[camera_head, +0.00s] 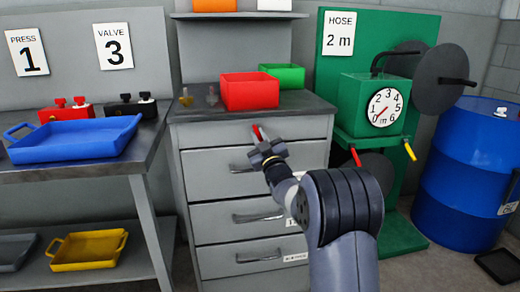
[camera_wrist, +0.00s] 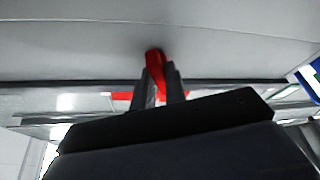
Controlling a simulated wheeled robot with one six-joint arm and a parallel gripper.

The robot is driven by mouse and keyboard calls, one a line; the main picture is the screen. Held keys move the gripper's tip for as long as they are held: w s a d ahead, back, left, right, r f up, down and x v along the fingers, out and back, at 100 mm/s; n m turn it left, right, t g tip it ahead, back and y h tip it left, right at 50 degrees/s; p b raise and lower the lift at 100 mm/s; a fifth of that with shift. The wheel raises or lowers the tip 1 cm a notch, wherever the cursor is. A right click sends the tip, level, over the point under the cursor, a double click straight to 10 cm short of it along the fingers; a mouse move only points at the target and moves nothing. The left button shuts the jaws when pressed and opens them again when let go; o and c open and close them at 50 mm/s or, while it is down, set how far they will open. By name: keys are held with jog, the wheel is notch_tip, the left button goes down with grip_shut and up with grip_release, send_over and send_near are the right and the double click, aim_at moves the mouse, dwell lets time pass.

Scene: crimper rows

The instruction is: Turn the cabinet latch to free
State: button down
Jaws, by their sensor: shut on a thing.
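The cabinet (camera_head: 255,158) is grey with a stack of drawers and stands in the middle of the head view. A red latch (camera_head: 257,131) is on its top drawer front, tilted, with its upper end leaning left. My gripper (camera_head: 263,143) is at the latch and shut on its lower part. In the wrist view the two fingers of my gripper (camera_wrist: 160,85) close around the red latch (camera_wrist: 155,60). The drawer front (camera_wrist: 80,45) fills the upper part of that view. The latch's lower part is partly hidden by the fingers.
A red bin (camera_head: 250,92) and a green bin (camera_head: 285,75) sit on the cabinet top. A bench with a blue tray (camera_head: 75,138) is at left. A green hose stand (camera_head: 370,105) and a blue drum (camera_head: 465,170) are at right. My arm covers part of the lower drawers.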

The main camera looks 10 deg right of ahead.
jog(key=m+h+b, duration=0.1)
jog(key=m+b, duration=0.1)
jog(key=m, duration=0.1)
jog(key=m+h+b, duration=0.2)
jog(key=m, duration=0.1)
jog(key=shift+a+f+m, duration=0.1)
jog(key=shift+m, duration=0.6)
jog(key=c, duration=1.4)
grip_release()
jog(key=shift+c, duration=0.2)
jog(key=v, duration=1)
jog(key=shift+s+f+p, duration=0.3)
jog(key=shift+p, duration=0.1)
jog(key=shift+a, duration=0.15)
jog(key=shift+r+b+x, duration=0.15)
jog(key=shift+b+x, duration=0.05)
jog(key=shift+x, duration=2.5)
jog(key=shift+r+b+x, duration=0.1)
jog(key=shift+b+x, duration=0.05)
jog(key=shift+x, duration=2.55)
jog(key=shift+s, duration=0.2)
